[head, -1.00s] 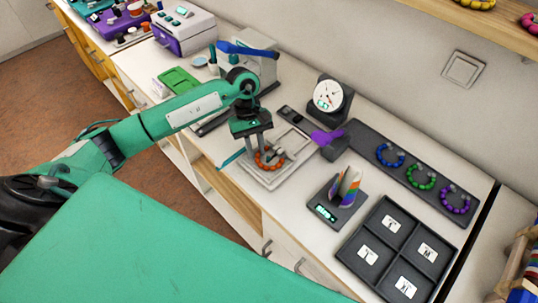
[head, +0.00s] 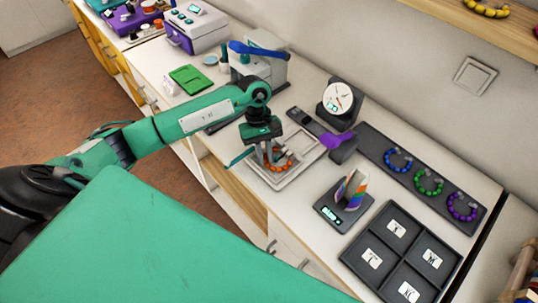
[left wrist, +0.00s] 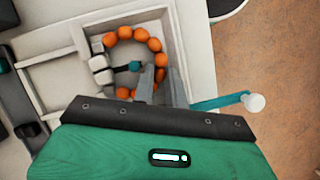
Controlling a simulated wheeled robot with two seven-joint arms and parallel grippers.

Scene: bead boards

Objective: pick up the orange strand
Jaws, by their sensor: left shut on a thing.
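The orange strand (head: 286,166) is a curved row of orange beads in a light compartment of the white tray (head: 312,154). In the left wrist view the strand (left wrist: 124,33) forms a loop with pale pieces on its left side. My left gripper (head: 271,160) points down over the tray. Its fingers (left wrist: 153,82) are shut on the beads at the near right side of the loop, and they partly hide those beads. The strand appears still low in the tray; I cannot tell whether it touches the floor. My right gripper is not in view.
A dark board (head: 375,144) with blue, green and purple strands lies to the right. A dark sorting tray (head: 397,256) and a small scale (head: 330,213) stand nearer. A purple-handled thing (head: 335,141) and a dial (head: 338,97) stand close behind the white tray.

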